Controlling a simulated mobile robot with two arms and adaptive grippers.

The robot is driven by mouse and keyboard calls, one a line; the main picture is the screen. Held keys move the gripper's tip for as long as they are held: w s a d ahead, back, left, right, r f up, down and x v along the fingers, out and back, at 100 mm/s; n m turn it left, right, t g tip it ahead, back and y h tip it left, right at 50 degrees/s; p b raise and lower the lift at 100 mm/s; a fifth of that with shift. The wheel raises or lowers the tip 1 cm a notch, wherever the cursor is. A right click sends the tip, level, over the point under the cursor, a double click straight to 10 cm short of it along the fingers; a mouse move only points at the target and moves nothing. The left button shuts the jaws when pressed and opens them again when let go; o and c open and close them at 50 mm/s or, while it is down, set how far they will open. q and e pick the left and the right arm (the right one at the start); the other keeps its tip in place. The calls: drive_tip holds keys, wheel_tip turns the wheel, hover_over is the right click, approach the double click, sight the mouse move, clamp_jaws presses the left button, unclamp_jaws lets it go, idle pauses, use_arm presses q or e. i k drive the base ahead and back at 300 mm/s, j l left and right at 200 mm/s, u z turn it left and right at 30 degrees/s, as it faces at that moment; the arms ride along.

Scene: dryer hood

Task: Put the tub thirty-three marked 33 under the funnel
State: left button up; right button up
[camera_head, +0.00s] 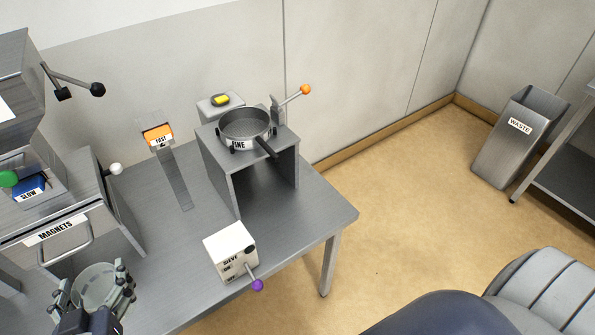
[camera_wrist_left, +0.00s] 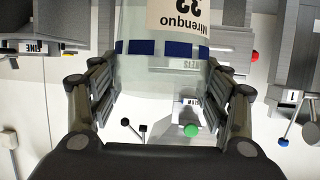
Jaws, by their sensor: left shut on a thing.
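The tub marked 33 is a clear, see-through cup with a blue band and a white label. It shows large in the left wrist view (camera_wrist_left: 155,70), where the label (camera_wrist_left: 182,14) reads upside down. In the head view the tub (camera_head: 93,284) is at the lower left, over the front part of the bench. My left gripper (camera_head: 97,292) is shut around the tub's sides, with its fingers on both sides in the left wrist view (camera_wrist_left: 160,95). I cannot make out a funnel for certain.
The MAGNETS drawer unit (camera_head: 56,229) stands left on the grey bench (camera_head: 170,265). A stand with the FINE sieve (camera_head: 245,126) is at the back right. A white SIEVE control box (camera_head: 230,251) sits near the front edge. A WASTE bin (camera_head: 518,140) stands on the floor.

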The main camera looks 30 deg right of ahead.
sight(254, 185)
drive_tip(key=i+l, duration=0.1)
drive_tip(key=l, duration=0.75)
drive_tip(key=i+l+z, duration=0.1)
drive_tip(key=l, duration=0.35)
drive_tip(key=i+l, duration=0.15)
drive_tip(key=l, duration=0.3)
drive_tip(key=i+l, duration=0.1)
drive_tip(key=l, duration=0.3)
drive_tip(key=l+z, duration=0.1)
drive_tip(key=l, duration=0.35)
drive_tip(key=i, duration=0.05)
